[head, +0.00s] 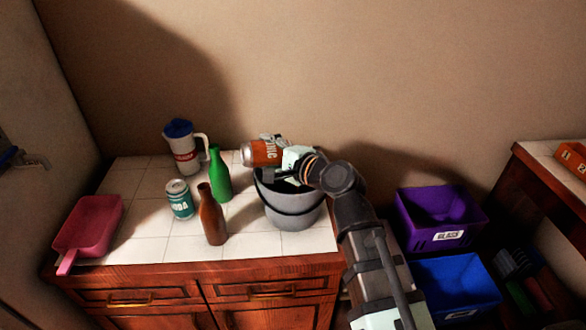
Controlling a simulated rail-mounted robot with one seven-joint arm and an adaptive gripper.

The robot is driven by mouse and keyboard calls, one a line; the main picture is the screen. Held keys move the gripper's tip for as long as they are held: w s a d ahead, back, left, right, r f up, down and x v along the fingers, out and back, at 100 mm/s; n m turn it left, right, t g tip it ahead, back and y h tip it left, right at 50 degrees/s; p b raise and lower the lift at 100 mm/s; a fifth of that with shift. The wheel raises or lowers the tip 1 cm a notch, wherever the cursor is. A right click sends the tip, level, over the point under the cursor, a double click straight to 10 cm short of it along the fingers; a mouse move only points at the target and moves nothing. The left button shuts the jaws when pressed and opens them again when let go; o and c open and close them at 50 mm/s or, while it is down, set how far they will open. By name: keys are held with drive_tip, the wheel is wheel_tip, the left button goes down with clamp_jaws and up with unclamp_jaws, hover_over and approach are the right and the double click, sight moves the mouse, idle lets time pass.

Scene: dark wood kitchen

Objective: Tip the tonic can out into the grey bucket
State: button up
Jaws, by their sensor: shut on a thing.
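The orange tonic can (262,153) is in my gripper (275,155), lying nearly on its side with its silver end pointing left. My gripper is shut on it. The can is above the far rim of the grey bucket (293,214), towards its left side. The bucket stands upright on the white tiled counter, near its right end. My gripper and arm hide part of the bucket's opening, and I cannot see what is inside. I cannot see any liquid coming out of the can.
Left of the bucket stand a green bottle (220,176), a brown bottle (211,216), a soda can (180,200) and a blue-lidded jug (183,150). A pink scoop-like tray (88,228) lies far left. Purple (438,218) and blue (455,288) bins sit lower right.

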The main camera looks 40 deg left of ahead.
drive_tip(key=shift+w+f+m+y+b, duration=0.15)
drive_tip(key=shift+f+m+y+b, duration=0.3)
drive_tip(key=shift+b, duration=0.3)
idle(0.3)
drive_tip(key=shift+w+d+r+m+g+b, duration=0.15)
drive_tip(key=shift+r+m+g+b, duration=0.15)
drive_tip(key=shift+m, duration=0.35)
drive_tip(key=shift+w+d+r+m+y, duration=0.1)
drive_tip(key=shift+r+m+y, duration=0.05)
drive_tip(key=shift+m+y, duration=0.15)
drive_tip(key=shift+m+b, duration=0.3)
drive_tip(key=shift+b, duration=0.05)
drive_tip(key=shift+w+d+r+m+y+b, duration=0.15)
drive_tip(key=shift+w+r+m+y+b, duration=0.1)
drive_tip(key=shift+m+y+b, duration=0.25)
drive_tip(key=shift+w+d+r+m+y+b, duration=0.15)
drive_tip(key=shift+r+m+y+b, duration=0.1)
drive_tip(key=shift+m, duration=0.45)
drive_tip(key=shift+w+r+m, duration=0.1)
drive_tip(key=shift+w+m, duration=0.05)
drive_tip(key=shift+m, duration=0.35)
idle(0.7)
